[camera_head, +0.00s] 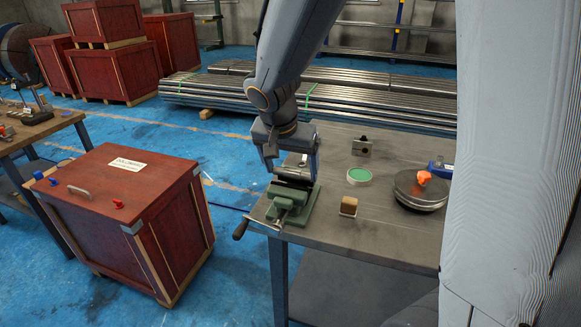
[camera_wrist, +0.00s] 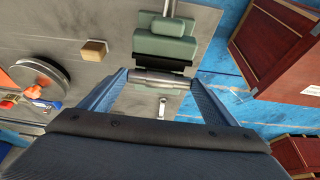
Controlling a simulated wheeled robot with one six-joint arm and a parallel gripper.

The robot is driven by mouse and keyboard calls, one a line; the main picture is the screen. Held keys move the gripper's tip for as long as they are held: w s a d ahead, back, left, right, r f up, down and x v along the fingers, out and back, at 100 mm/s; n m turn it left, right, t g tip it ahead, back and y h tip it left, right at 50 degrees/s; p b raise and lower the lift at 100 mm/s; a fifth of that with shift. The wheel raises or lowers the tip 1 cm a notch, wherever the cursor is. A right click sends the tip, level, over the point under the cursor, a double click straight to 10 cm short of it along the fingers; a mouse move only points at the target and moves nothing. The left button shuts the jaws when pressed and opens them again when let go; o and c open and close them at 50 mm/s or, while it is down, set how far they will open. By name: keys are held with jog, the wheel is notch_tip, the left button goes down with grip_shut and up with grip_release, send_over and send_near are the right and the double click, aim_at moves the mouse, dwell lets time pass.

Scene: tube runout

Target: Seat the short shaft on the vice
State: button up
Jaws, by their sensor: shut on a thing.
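The short shaft (camera_wrist: 160,78) is a grey metal cylinder lying crosswise between the fingertips of my gripper (camera_wrist: 159,80) in the wrist view. My gripper is shut on it, one finger at each end. The green vice (camera_head: 293,205) stands at the near left corner of the workbench, and my gripper (camera_head: 292,172) is just above it in the head view. In the wrist view the vice (camera_wrist: 165,46) lies right beyond the shaft, with a dark jaw gap beside it. I cannot tell whether the shaft touches the jaws. My fingers partly hide the vice in the head view.
The workbench (camera_head: 330,238) also carries a wooden block (camera_head: 348,206), a green-topped disc (camera_head: 360,175), a small metal block (camera_head: 362,147) and a round metal piece with an orange knob (camera_head: 420,190). A red crate (camera_head: 130,215) stands left of the bench, across a floor gap.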

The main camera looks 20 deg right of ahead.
jog(key=shift+f+b, duration=1.75)
jog(key=shift+f, duration=0.05)
jog(key=o, duration=1.4)
